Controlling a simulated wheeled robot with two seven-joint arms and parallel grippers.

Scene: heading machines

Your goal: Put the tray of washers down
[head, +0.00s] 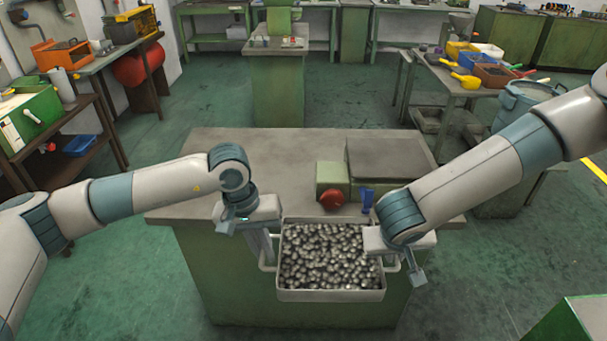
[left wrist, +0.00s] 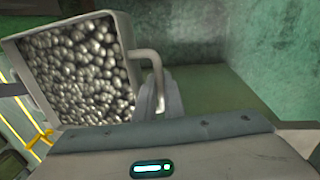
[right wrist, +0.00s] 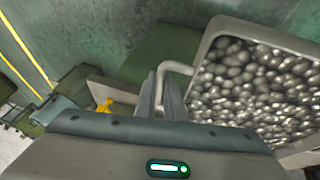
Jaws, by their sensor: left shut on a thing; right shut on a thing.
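The tray of washers (head: 330,295) is a pale metal tray full of shiny rounded grey pieces, with a handle at each end. In the head view it is at the near edge of the grey-topped table (head: 250,160), in front of its green side. My left gripper (head: 268,250) is shut on the tray's left handle, which shows in the left wrist view (left wrist: 150,65). My right gripper (head: 392,262) is shut on the right handle, which shows in the right wrist view (right wrist: 178,68). The tray looks roughly level. Its underside is hidden.
On the table stand a green block with a red round part (head: 332,190), a grey-topped box (head: 390,160) and a small blue object (head: 367,198). The left part of the tabletop is bare. A side table (head: 470,85) with coloured bins is at the right.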

